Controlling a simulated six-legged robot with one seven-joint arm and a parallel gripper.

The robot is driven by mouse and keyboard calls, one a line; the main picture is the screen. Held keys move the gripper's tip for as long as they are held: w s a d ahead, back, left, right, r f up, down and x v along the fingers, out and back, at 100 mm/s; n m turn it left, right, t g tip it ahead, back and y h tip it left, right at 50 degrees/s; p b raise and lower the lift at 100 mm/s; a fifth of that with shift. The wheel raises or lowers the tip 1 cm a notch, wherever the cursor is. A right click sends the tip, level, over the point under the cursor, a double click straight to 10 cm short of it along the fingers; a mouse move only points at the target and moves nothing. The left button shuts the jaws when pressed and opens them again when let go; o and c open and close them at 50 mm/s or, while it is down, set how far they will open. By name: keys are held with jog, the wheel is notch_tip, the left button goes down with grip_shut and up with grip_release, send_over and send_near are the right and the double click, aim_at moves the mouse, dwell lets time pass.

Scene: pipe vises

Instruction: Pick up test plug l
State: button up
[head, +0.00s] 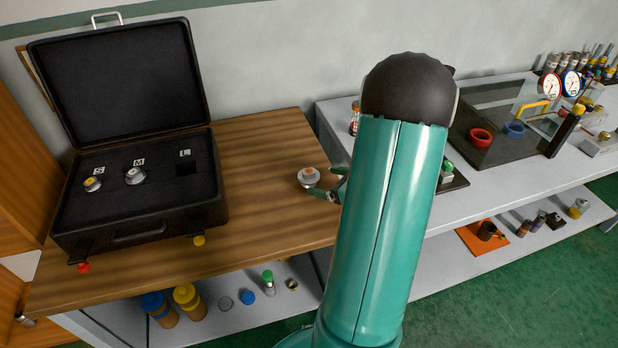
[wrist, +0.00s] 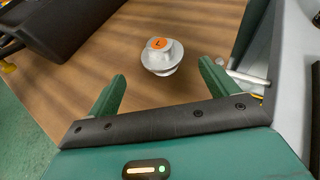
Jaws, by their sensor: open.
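The test plug L is a grey metal plug (head: 308,177) with an orange top. It stands on the wooden table right of the black case in the head view. In the wrist view the plug (wrist: 161,56) shows an "L" on its orange cap and stands upright. My gripper (wrist: 162,82) is open, with its green fingers spread and the plug just beyond the fingertips, roughly between their lines. In the head view my gripper (head: 325,192) is right beside the plug, and my arm hides much of it. I cannot tell whether a finger touches the plug.
The open black case (head: 140,220) holds plug S (head: 92,185) and plug M (head: 134,176); its L slot (head: 189,168) is empty. A grey bench (head: 470,205) adjoins the wooden table (head: 262,150) on the right. Bare wood lies around the plug.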

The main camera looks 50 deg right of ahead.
aim_at(313, 177)
jog(key=x, duration=0.7)
jog(key=shift+w+d, duration=0.15)
jog(key=shift+d, duration=0.05)
jog(key=c, duration=1.2)
jog(key=shift+r, duration=0.15)
